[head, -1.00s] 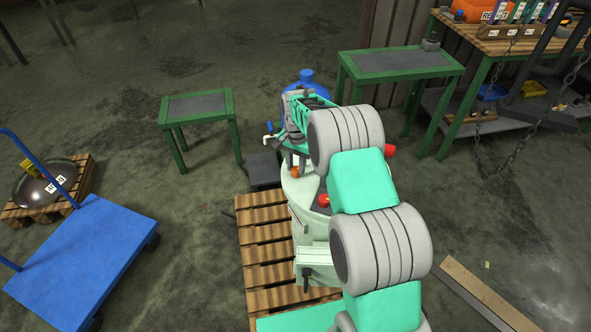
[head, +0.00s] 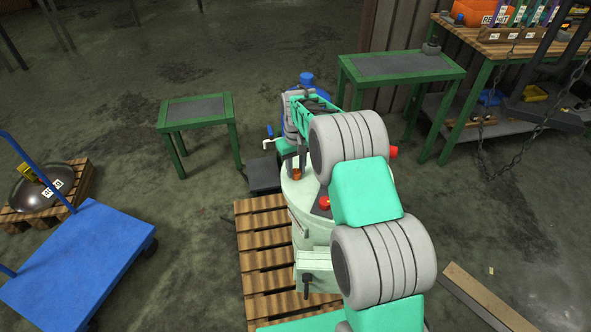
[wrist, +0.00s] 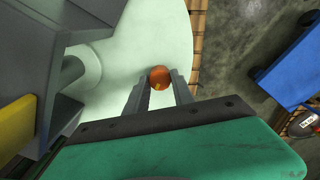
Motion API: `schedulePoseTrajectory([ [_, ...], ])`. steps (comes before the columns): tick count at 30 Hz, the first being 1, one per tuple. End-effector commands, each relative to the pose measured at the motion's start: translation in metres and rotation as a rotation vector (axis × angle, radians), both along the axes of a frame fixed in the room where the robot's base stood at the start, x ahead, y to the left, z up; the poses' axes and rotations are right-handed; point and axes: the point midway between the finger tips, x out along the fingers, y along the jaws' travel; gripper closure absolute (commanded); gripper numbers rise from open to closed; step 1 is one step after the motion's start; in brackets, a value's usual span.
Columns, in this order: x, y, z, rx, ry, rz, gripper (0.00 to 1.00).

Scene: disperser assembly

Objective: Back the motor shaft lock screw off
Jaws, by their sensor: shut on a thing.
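The orange round screw head (wrist: 159,77), which I take to be the lock screw, sits over the pale green housing in the wrist view. My gripper (wrist: 159,86) has its two grey fingers on either side of it and is shut on it. The screw's shank and thread are hidden. In the head view the orange screw head (head: 297,173) shows small below my wrist, at the upper left of the pale green machine (head: 308,230). My gripper's fingers (head: 296,165) are mostly hidden there by my own arm.
Grey machine bodywork (wrist: 30,60) with a yellow patch stands close at left in the wrist view. The machine stands on a wooden pallet (head: 262,250). A red knob (head: 324,203) is on its top. A blue cart (head: 75,265) and green tables (head: 197,110) stand apart with open floor between.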

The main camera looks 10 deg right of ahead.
Motion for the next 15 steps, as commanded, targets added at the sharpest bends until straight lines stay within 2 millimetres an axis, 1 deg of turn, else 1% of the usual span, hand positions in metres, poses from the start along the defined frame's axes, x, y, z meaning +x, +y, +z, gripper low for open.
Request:
schedulePoseTrajectory([
  [6,0.0005,0.0002,0.0004,0.000,-0.002,0.135,1.00],
  [15,0.0004,0.0003,0.0009,0.000,-0.002,0.227,1.00],
])
